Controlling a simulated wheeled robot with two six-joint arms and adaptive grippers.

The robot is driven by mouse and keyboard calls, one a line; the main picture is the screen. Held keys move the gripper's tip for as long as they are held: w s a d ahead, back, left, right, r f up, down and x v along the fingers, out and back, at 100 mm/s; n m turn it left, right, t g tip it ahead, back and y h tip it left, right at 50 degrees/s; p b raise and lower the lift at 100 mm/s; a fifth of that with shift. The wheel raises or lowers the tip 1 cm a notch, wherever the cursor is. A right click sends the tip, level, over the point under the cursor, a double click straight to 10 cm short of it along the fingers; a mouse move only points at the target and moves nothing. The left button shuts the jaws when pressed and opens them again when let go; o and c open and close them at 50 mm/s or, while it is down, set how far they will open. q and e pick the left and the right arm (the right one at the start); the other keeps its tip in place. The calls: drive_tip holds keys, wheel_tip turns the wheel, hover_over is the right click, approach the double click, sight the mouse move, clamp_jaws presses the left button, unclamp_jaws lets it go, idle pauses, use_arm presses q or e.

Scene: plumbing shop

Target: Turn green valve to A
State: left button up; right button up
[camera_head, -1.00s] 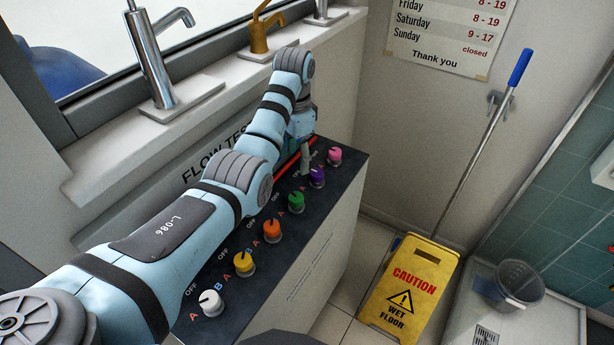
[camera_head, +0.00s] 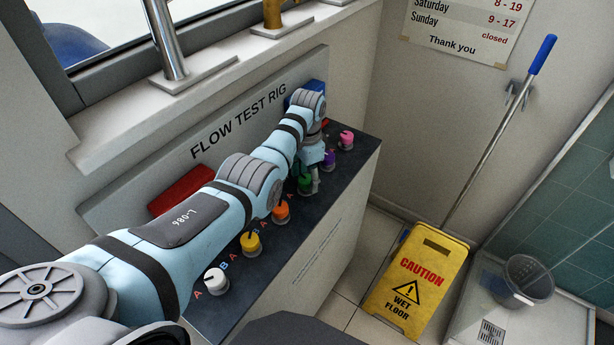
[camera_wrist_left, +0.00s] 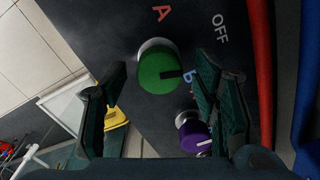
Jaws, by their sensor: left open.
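The green valve (camera_head: 304,185) is a round knob on the dark top of the test rig, partly hidden by my left gripper (camera_head: 314,181) in the head view. In the left wrist view the green valve (camera_wrist_left: 157,70) shows between the spread fingers of my left gripper (camera_wrist_left: 163,78), which is open. I cannot tell whether either finger touches it. Its dark pointer mark faces right in that view, toward the blue letter B (camera_wrist_left: 189,76). The red letter A (camera_wrist_left: 160,13) is above the knob and OFF (camera_wrist_left: 220,28) is at upper right. My right gripper is not in view.
The purple valve (camera_head: 329,160) is close beside the green one, near a finger in the wrist view. Pink (camera_head: 346,140), orange (camera_head: 281,211), yellow (camera_head: 251,243) and white (camera_head: 215,281) valves share the row. A wet-floor sign (camera_head: 415,285) stands to the right.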

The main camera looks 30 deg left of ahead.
use_arm(q)
drive_tip(key=shift+s+r, duration=0.2)
drive_tip(key=shift+s, duration=0.05)
drive_tip(key=c, duration=0.5)
drive_tip(key=shift+f, duration=0.1)
drive_tip(key=c, duration=0.7)
drive_tip(key=shift+o, duration=0.2)
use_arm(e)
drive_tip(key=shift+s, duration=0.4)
